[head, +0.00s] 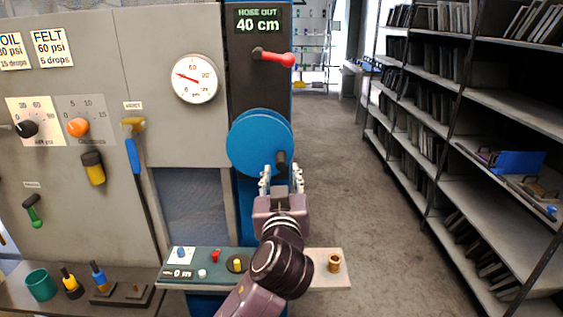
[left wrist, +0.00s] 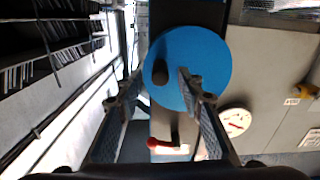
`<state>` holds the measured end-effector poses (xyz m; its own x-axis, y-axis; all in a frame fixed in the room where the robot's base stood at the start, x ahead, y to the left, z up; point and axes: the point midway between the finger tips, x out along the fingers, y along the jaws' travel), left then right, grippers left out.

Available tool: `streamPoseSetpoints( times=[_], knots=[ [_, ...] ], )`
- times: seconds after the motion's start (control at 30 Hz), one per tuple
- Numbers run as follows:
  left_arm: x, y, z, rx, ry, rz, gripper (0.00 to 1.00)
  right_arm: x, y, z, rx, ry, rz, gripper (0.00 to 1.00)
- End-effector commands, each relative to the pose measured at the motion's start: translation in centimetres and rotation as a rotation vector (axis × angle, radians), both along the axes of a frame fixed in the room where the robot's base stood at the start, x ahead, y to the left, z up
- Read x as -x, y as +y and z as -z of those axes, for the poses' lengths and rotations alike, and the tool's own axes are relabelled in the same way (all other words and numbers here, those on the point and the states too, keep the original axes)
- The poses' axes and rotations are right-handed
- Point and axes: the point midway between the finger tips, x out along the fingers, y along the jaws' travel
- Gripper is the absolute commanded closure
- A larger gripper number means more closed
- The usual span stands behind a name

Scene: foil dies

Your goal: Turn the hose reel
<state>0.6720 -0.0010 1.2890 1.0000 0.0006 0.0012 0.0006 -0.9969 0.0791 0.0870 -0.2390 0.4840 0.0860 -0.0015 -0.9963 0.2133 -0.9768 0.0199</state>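The hose reel is a blue disc (head: 258,143) on a dark column, with a dark crank knob (head: 282,161) at its lower right. In the left wrist view the reel (left wrist: 205,60) fills the upper middle, and its knob (left wrist: 160,72) shows between the two fingers. My left gripper (head: 282,175) is open, its fingertips spread on either side of the knob; I see a gap on both sides and cannot tell how deep the knob sits. A sign (head: 258,20) above reads "HOSE OUT 40 cm". My right gripper is not in view.
A red-handled lever (head: 273,57) is above the reel and a round gauge (head: 194,78) left of it. A green control box (head: 207,263) and a brass fitting (head: 334,262) are on the ledge below. Shelves (head: 480,110) stand right, with open floor (head: 340,160) between.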

Motion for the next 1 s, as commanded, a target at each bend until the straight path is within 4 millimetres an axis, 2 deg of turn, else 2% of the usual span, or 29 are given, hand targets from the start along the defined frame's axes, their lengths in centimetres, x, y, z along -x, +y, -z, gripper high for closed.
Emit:
streamPoseSetpoints(
  times=[0.1, 0.33, 0.5, 0.77, 1.0],
  knots=[
    [-1.9, 0.1, -0.4, -0.005, 0.001, -0.002, 0.65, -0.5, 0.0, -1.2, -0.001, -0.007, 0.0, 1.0],
    [-4.5, 0.0, -0.1, -0.003, 0.002, 0.0, 0.65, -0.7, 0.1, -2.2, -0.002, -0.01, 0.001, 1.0],
    [-5.4, 0.1, 0.0, -0.001, 0.003, -0.001, 0.65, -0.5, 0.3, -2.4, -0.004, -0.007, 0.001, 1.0],
    [-5.5, 0.0, 0.1, -0.001, 0.002, 0.0, 0.65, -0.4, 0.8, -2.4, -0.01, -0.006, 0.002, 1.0],
    [-5.4, 0.1, 0.1, -0.001, 0.003, 0.0, 0.89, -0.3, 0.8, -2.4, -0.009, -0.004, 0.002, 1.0]
  ],
)
